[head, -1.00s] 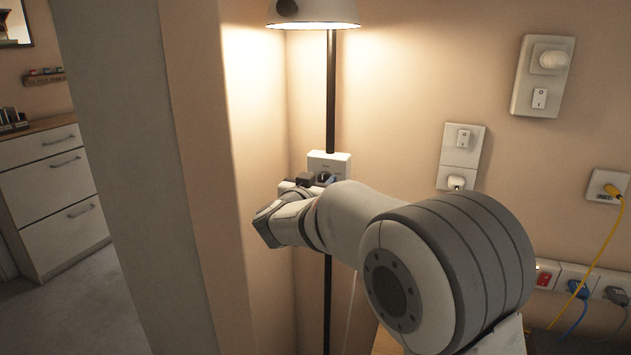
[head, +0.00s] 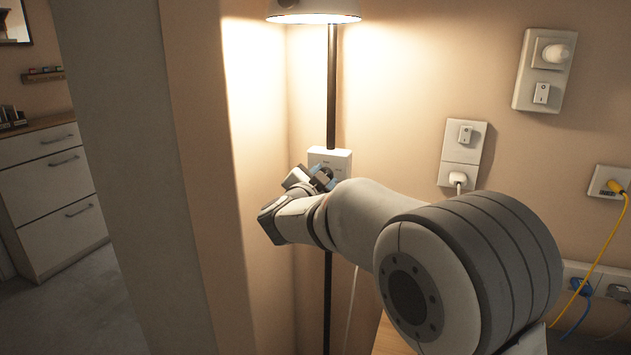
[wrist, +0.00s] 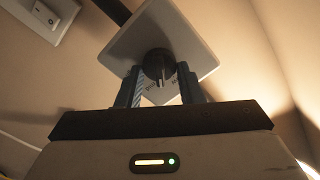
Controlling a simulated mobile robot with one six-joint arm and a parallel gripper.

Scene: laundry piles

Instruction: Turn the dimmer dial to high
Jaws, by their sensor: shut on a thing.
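The dimmer is a white square plate (head: 340,157) mounted on the black lamp pole in the head view. It also shows in the wrist view (wrist: 193,38), where it looks tilted. Its round black dial (wrist: 157,64) sits between the two blue-grey fingers of my gripper (wrist: 160,82). In the head view my gripper (head: 322,178) reaches the front of the plate, and my wrist hides much of the dial. My gripper is shut on the dial. The dial's marks are too small to read.
A lit lamp shade (head: 313,12) is above on the black pole (head: 331,90). A wall corner stands close on the left. Switch plates (head: 463,154) and a yellow cable (head: 603,245) are on the wall at right.

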